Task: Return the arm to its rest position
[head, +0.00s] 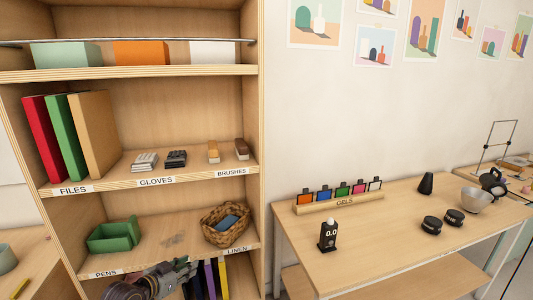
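My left arm comes in at the bottom of the head view, and my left gripper (188,268) is in front of the lower part of the wooden shelf unit (262,150). It is just below the shelf marked PENS and LINEN. Its fingertips are small and dark here, so I cannot tell whether they are open or shut. I see nothing clearly held in it. My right gripper is not in view.
A green bin (112,237) and a wicker basket (227,224) with blue cloth stand on the shelf above the gripper. Upright books (210,280) are close to its right.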

